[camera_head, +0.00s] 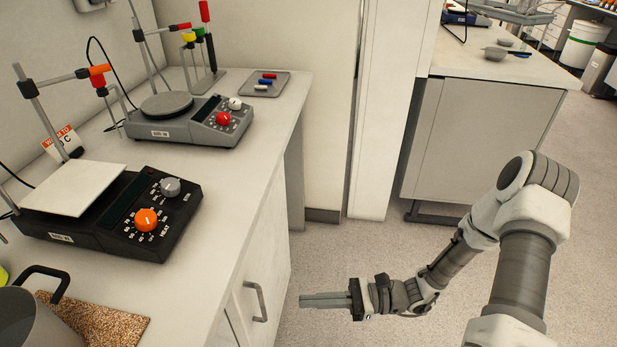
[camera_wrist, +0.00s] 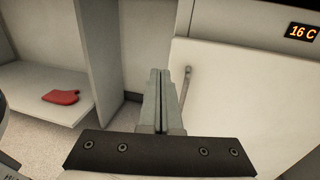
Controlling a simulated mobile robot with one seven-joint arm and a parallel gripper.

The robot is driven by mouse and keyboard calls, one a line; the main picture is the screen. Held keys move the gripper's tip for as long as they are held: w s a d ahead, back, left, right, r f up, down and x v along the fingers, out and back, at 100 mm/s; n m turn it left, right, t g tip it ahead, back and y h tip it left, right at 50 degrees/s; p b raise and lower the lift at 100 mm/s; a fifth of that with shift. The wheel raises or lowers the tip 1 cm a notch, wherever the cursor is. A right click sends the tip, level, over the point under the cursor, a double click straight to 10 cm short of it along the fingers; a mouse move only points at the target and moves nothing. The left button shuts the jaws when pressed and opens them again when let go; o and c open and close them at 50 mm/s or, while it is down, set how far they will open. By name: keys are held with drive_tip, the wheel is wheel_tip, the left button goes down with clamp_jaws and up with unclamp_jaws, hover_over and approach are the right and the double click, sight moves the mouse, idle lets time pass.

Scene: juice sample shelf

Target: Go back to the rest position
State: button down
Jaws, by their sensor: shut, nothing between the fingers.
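My gripper (camera_head: 326,300) is at the end of my arm, in the open space in front of the bench, low and near the cabinet door handle in the head view. Its two long grey fingers lie together with nothing between them. In the wrist view my gripper (camera_wrist: 159,76) points forward with its fingers side by side and closed. A pale upright panel and a vertical handle (camera_wrist: 186,85) are beyond the fingertips, and I cannot tell how far off they are.
The bench (camera_head: 225,170) at left holds a black hotplate (camera_head: 110,235), a grey hotplate (camera_head: 178,130), a tray (camera_head: 292,83) and a metal pot (camera_head: 25,320). A red item (camera_wrist: 60,97) lies on a low shelf. A second counter (camera_head: 450,55) stands behind. Floor around my arm is clear.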

drive_tip(key=s+d+r+n+t+h, duration=0.25)
drive_tip(key=d+r+n+h, duration=0.3)
drive_tip(key=r, duration=0.35)
drive_tip(key=s+d+r+n+t+h, duration=0.2)
drive_tip(key=s+d+r+n+h, duration=0.15)
drive_tip(key=r+n+h, duration=0.5)
drive_tip(key=s+d+r+n+t+h, duration=0.25)
drive_tip(key=d+r+h, duration=0.2)
drive_tip(key=r, duration=0.65)
wheel_tip(320, 180, up, 16)
drive_tip(key=p, duration=1.6)
drive_tip(key=shift+w+d+n, duration=0.15)
drive_tip(key=shift+d+n, duration=0.2)
drive_tip(key=shift+y, duration=0.25)
